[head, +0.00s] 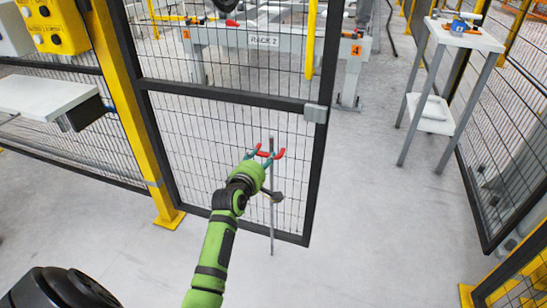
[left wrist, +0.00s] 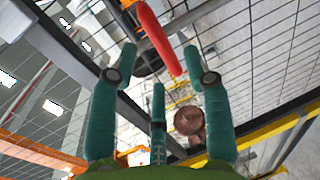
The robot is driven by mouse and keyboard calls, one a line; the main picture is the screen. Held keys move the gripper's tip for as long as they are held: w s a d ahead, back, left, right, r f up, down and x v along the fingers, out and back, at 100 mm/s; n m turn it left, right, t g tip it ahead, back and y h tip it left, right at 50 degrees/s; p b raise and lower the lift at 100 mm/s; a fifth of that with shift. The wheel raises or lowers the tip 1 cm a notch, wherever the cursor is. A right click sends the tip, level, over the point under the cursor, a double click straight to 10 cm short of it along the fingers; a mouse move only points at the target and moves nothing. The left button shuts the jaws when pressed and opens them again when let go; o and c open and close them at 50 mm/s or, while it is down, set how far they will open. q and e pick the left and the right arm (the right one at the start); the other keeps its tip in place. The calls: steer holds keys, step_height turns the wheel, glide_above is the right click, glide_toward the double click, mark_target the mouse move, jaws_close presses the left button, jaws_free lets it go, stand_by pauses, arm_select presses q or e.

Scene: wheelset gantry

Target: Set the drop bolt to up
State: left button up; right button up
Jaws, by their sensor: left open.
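The drop bolt is a thin grey vertical rod (head: 272,225) on the gate (head: 225,97), near its free edge. Its lower end reaches below the gate's bottom rail, at or near the floor. A red handle (head: 279,154) shows near its top. My left gripper (head: 262,156) is at the handle, with teal fingers open. In the left wrist view the red handle (left wrist: 158,38) runs slanting between and beyond the open fingertips (left wrist: 158,62). I cannot tell whether the fingers touch it. My right gripper is not in view.
A grey latch box (head: 316,113) sits on the gate's edge. A yellow post (head: 130,110) stands at the left, with a shelf (head: 50,97) beyond it. A small table (head: 465,36) stands at the back right. The floor right of the gate is clear.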

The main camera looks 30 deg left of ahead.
mark_target(267, 154)
arm_select(q)
steer(key=shift+b+x, duration=0.55)
steer(key=shift+x, duration=1.8)
steer(key=shift+f, duration=0.1)
jaws_close()
